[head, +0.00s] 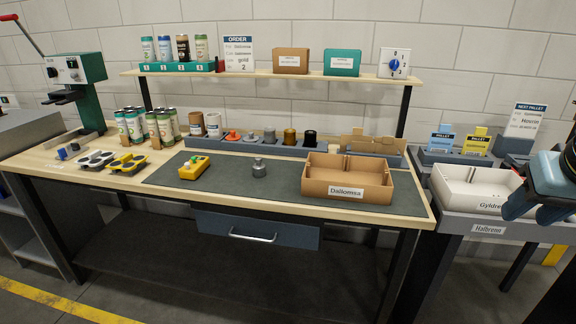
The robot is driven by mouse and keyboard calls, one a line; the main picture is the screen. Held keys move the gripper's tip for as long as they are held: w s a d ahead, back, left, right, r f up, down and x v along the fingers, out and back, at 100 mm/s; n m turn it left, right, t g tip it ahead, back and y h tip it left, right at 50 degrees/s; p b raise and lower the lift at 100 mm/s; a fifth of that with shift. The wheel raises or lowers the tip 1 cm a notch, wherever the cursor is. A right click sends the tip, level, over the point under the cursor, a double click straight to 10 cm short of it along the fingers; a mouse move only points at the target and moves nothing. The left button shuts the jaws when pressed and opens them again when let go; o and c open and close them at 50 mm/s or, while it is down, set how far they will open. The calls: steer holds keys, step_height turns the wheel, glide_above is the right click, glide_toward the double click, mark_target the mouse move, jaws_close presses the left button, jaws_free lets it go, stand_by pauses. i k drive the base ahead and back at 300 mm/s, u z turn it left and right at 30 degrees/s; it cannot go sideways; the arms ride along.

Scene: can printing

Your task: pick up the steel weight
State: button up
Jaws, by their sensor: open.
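A steel weight (259,168), a small grey cylinder with a knob on top, stands upright on the dark mat (225,178) near the middle of the workbench. The yellow device (194,168) is to its left and the open cardboard box (345,191) labelled Dallomsa is to its right. My gripper (532,211) is at the right edge of the view, partly cut off, in front of the white box (468,190). It is open, far to the right of the steel weight and apart from it.
A grey rack (225,147) with several coloured pieces runs behind the mat. A shelf (250,74) hangs over the bench's back. The mat around the weight is clear.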

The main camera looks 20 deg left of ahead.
mark_target(258, 168)
steer(key=u, duration=0.8)
steer(key=i, duration=0.15)
steer(key=z, duration=3.2)
steer(key=k, duration=2.65)
steer(key=z, duration=1.35)
steer(key=i, duration=0.15)
steer(key=u, duration=3.55)
